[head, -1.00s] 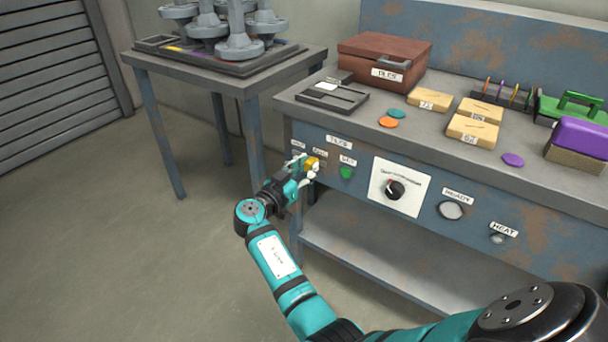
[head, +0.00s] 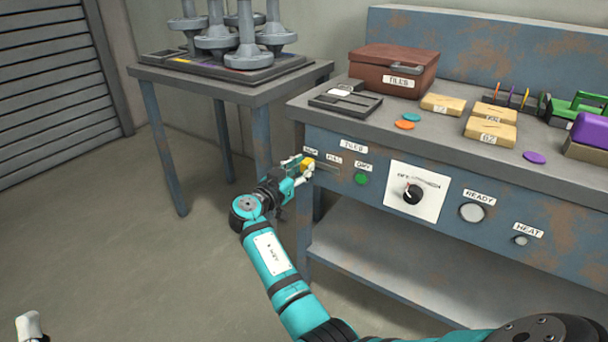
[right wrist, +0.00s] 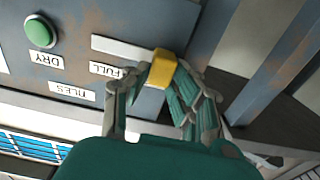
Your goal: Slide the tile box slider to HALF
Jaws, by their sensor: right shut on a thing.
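The tile box slider's yellow knob (head: 308,162) sits on the blue-grey bench front, low under the TILES label (head: 354,144). It is left of the FULL label (head: 334,159) and just below the left-hand label (head: 311,152), whose text is too small to read surely. My right gripper (head: 303,170) is shut on the knob. In the right wrist view the knob (right wrist: 163,66) shows between the fingers, beside the upside-down FULL label (right wrist: 115,70); the other label is hidden there. A pale fingertip of my left gripper (head: 30,326) shows at the lower left.
A green DRY button (head: 361,179) and a black dial (head: 412,192) are right of the slider. The brown TILES box (head: 394,72) stands on the bench top. A side table (head: 250,92) with grey stands is left. The floor in front is clear.

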